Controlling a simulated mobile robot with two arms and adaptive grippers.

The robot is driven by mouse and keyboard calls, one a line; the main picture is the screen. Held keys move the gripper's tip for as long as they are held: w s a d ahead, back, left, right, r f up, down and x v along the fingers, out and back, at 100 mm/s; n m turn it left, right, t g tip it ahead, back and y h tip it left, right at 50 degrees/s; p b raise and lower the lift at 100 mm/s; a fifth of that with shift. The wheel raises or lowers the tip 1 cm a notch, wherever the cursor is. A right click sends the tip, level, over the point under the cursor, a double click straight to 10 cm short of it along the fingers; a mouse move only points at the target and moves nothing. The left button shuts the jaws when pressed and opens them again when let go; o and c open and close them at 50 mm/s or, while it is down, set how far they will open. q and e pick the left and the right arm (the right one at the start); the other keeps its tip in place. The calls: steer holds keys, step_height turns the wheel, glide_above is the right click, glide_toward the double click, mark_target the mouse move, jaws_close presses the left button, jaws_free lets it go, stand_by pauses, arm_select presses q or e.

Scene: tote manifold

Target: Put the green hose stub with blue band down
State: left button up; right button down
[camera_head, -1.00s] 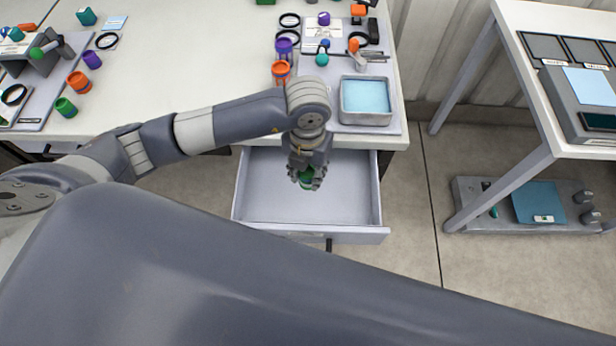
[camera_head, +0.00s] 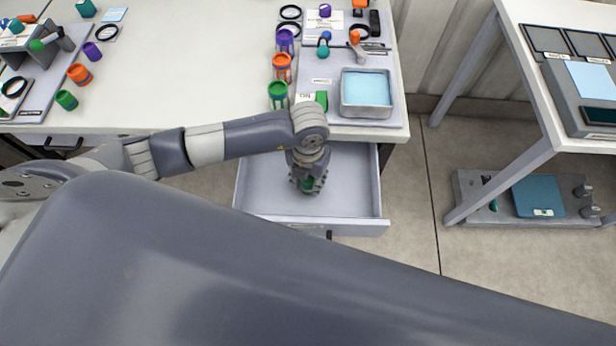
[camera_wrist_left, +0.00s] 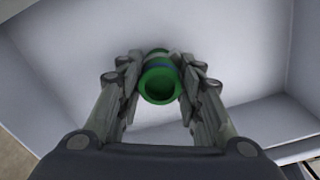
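The green hose stub with a blue band shows in the left wrist view (camera_wrist_left: 158,80) between the fingers, its open end facing the camera. My left gripper (camera_head: 307,184) points down inside the open drawer (camera_head: 355,190); its fingers (camera_wrist_left: 160,92) press on the stub from both sides. In the head view only a little of the green stub (camera_head: 308,186) shows beneath the fingers. I cannot tell whether the stub touches the drawer floor. My right gripper is not in view.
The drawer is otherwise empty where visible, with bare floor around the gripper. On the table above stand a purple cup (camera_head: 285,40), an orange cup (camera_head: 282,68), a green cup (camera_head: 278,95) and a metal tray (camera_head: 366,110). A side table (camera_head: 540,120) stands right.

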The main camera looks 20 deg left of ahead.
arm_select(q)
steer(key=shift+o, duration=1)
steer(key=shift+r, duration=0.1)
steer(key=shift+r, duration=0.25)
step_height(320, 180, up, 12)
steer(key=shift+f+b, duration=0.15)
steer(key=shift+b, duration=0.25)
